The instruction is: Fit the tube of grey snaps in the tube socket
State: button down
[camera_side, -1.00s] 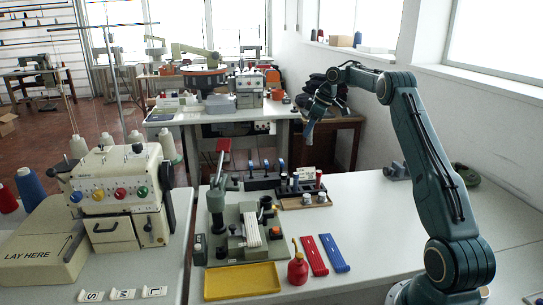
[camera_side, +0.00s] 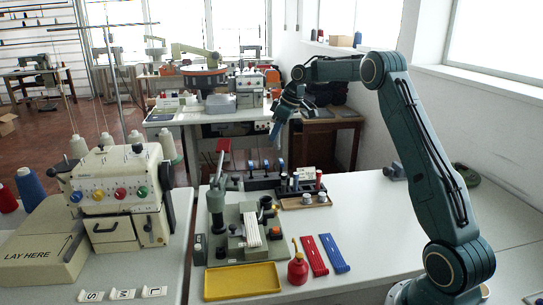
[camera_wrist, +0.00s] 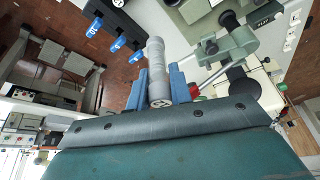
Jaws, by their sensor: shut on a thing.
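My gripper (camera_side: 281,120) is raised in the air behind the bench's back edge, pointing down. In the wrist view its blue fingers (camera_wrist: 158,88) are shut on a grey tube (camera_wrist: 156,58), which sticks out beyond the fingertips. The green press (camera_side: 238,225) stands on the bench, lower and to the left in the side view; part of it also shows at upper right in the wrist view (camera_wrist: 222,45). I cannot tell for certain which part is the tube socket. The tube is apart from the press.
A dark rack with blue-marked holders (camera_side: 262,183) and a wooden tray (camera_side: 318,203) with small cylinders stand behind the press. A yellow tray (camera_side: 242,282), a red oil can (camera_side: 297,268), a red strip (camera_side: 315,256) and a blue strip (camera_side: 334,253) lie in front.

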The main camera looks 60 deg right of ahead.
send_over(261, 199)
jog(key=s, duration=0.1)
jog(key=f, duration=1.9)
jog(key=shift+d+f, duration=0.35)
jog(key=shift+f, duration=0.05)
jog(key=shift+s+f, duration=0.15)
jog(key=shift+f, duration=0.5)
jog(key=c, duration=1.3)
grip_release()
jog(key=shift+f, duration=0.1)
jog(key=shift+r, duration=0.2)
jog(key=shift+r, duration=0.2)
jog(key=shift+o, duration=0.2)
jog(key=v, duration=1.2)
jog(key=shift+r, duration=0.45)
jog(key=shift+a, duration=0.1)
